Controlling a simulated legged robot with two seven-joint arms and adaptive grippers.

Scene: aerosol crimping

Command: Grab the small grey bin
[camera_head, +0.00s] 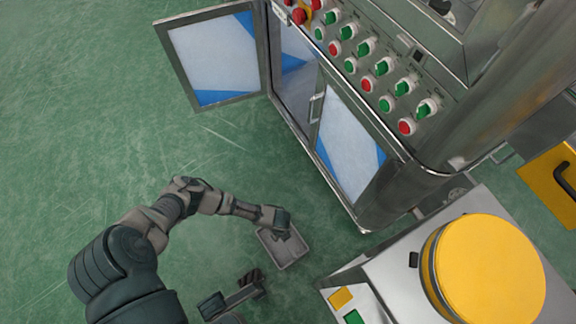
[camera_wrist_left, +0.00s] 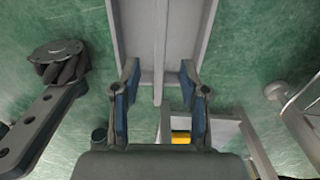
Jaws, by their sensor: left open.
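The small grey bin (camera_head: 292,256) is a shallow open tray on the green floor, beside the lower corner of the machine cabinet. My left gripper (camera_head: 284,226) is over its upper edge. In the left wrist view the bin (camera_wrist_left: 134,35) fills the top middle, with a thin strip running down its centre. The two fingers of my left gripper (camera_wrist_left: 159,75) are apart, one on each side of that strip. I cannot tell whether they touch the bin. My right gripper cannot be made out in either view.
A steel cabinet with an open door (camera_head: 215,55) and a button panel (camera_head: 370,65) stands above the bin. A white unit with a yellow round lid (camera_head: 490,270) stands to the right. Green floor (camera_head: 90,110) is free on the left.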

